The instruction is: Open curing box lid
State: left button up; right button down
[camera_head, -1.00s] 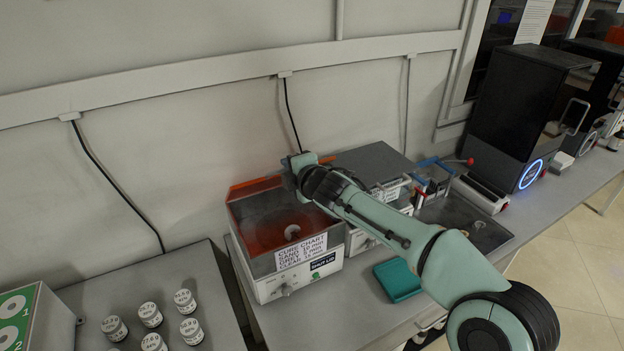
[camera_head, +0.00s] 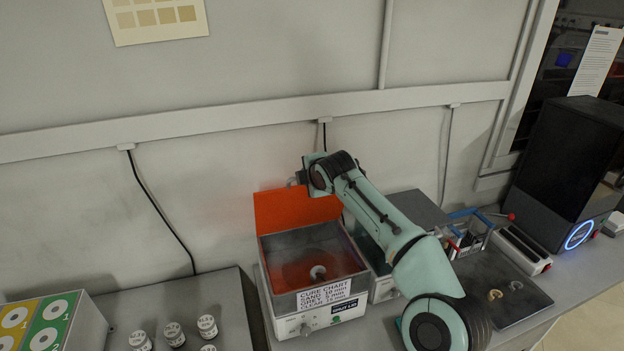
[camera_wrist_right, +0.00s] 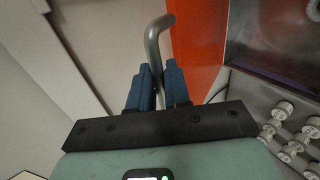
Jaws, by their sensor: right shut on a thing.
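The curing box (camera_head: 312,326) stands on the bench with a grey body, a knob and a label "CURE CHART" on its front. Its orange lid (camera_head: 283,211) stands raised at the back, and the box is open. Inside, a small pale ring-shaped piece (camera_head: 317,271) lies on the floor. My right gripper (camera_head: 294,181) is at the lid's upper edge. In the right wrist view my right gripper (camera_wrist_right: 159,86) has its blue fingers shut on the grey lid handle (camera_wrist_right: 153,45), beside the orange lid (camera_wrist_right: 197,40). My left gripper is not in view.
A second grey box (camera_head: 385,289) stands right of the curing box, partly behind my arm. A dark tray (camera_head: 520,300) with small rings lies further right. White-lidded jars (camera_head: 207,326) stand at the left. The wall (camera_head: 230,80) is close behind the lid.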

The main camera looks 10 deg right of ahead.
jog(key=shift+d+f, duration=0.1)
jog(key=shift+f, duration=0.05)
jog(key=c, duration=1.3)
grip_release()
jog(key=shift+o, duration=0.2)
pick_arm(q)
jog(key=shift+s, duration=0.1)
pick_arm(e)
jog(key=shift+s, duration=0.1)
